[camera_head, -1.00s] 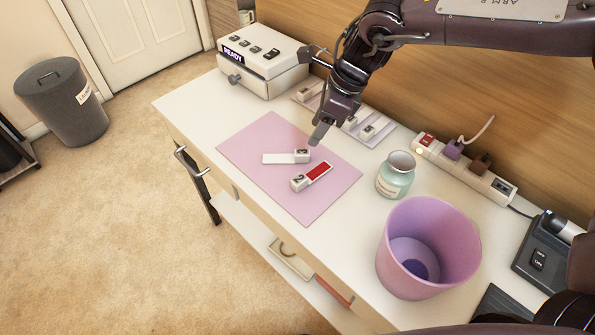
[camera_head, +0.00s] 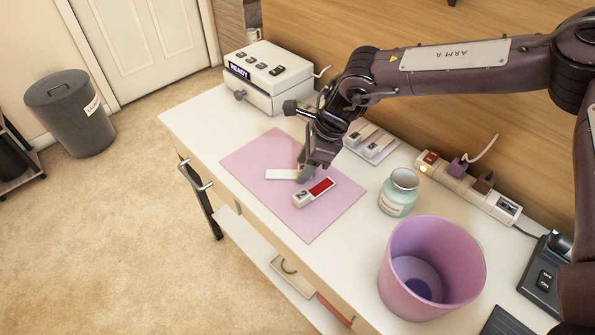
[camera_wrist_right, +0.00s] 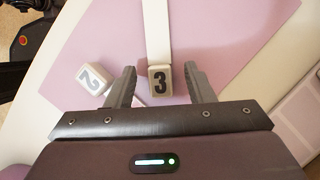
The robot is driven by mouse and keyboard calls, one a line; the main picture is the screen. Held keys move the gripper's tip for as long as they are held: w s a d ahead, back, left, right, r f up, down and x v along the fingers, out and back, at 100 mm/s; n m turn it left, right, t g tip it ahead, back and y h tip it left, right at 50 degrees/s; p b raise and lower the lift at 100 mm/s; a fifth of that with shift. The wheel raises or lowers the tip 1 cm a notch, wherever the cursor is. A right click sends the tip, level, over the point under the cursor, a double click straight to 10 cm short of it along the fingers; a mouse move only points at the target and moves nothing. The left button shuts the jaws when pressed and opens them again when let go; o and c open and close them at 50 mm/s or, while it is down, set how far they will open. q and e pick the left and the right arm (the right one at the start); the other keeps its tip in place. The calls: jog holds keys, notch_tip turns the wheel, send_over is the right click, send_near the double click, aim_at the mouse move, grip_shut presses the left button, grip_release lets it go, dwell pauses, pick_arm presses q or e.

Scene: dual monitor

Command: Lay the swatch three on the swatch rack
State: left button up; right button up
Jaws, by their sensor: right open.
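Swatch three, a white strip (camera_head: 281,174) with a block marked 3 at one end, lies on the pink mat; my right gripper hides its block in the head view. In the right wrist view, the block (camera_wrist_right: 160,81) sits between the two fingers of my right gripper (camera_wrist_right: 160,70), with a gap on each side. My right gripper (camera_head: 307,176) is open and low over the mat. The swatch rack (camera_head: 380,160), a pinkish base with white blocks on it, stands at the wall, partly hidden by my right arm. My left gripper is not in view.
A red swatch marked 2 (camera_head: 315,192) lies close beside swatch three on the pink mat (camera_head: 310,225). A jar (camera_head: 397,195), a pink bin (camera_head: 435,262) and a power strip (camera_head: 468,188) stand to the right. A white machine (camera_head: 268,75) stands at the far left.

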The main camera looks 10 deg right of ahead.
jog(key=shift+c, duration=0.2)
grip_shut()
jog(key=shift+r, duration=0.1)
